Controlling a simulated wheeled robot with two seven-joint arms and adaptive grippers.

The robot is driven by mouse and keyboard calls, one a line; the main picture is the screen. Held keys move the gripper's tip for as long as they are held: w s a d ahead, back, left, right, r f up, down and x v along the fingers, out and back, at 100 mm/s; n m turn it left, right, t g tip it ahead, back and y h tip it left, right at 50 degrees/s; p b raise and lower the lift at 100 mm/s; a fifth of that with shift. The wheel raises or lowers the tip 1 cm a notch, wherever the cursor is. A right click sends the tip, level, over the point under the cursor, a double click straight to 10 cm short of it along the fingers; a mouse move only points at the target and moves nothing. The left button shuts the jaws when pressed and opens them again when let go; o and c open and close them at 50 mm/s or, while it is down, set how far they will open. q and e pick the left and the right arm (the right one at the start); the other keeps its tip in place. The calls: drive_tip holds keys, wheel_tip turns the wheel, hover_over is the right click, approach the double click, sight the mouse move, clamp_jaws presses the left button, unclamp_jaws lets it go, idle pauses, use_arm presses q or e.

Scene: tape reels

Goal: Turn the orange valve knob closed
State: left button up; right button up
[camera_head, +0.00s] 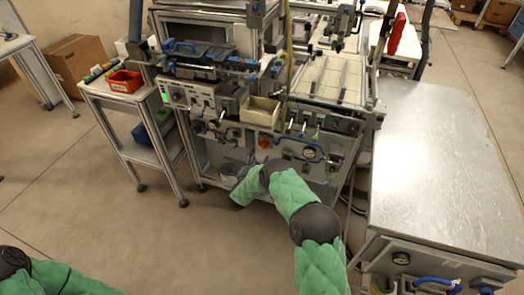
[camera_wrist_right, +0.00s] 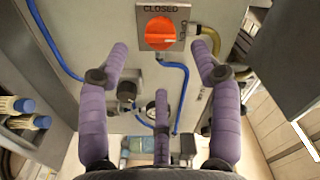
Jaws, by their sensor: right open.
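The orange valve knob (camera_wrist_right: 160,32) is round and sits on a plate marked CLOSED above it, with another marking at its right that I cannot read clearly. In the head view it is a small red-orange spot (camera_head: 264,143) on the machine's front panel. My right gripper (camera_wrist_right: 160,70) is open and empty, its purple fingers spread below the knob and apart from it in the wrist picture. In the head view the right gripper (camera_head: 250,172) is small and partly hidden by my arm, in front of the panel. The left gripper is out of view.
Blue hoses (camera_wrist_right: 181,95) run beside and below the knob. A pale bin (camera_head: 261,111) sits above it on the machine. A metal-topped table (camera_head: 430,140) stands at the right, and a side table with a red tray (camera_head: 125,82) at the left. Floor is clear at front left.

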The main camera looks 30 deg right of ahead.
sight(263, 147)
drive_tip(key=b+x, duration=0.2)
drive_tip(key=x, duration=0.4)
drive_tip(key=shift+w+d, duration=0.25)
drive_tip(key=c, duration=1.1)
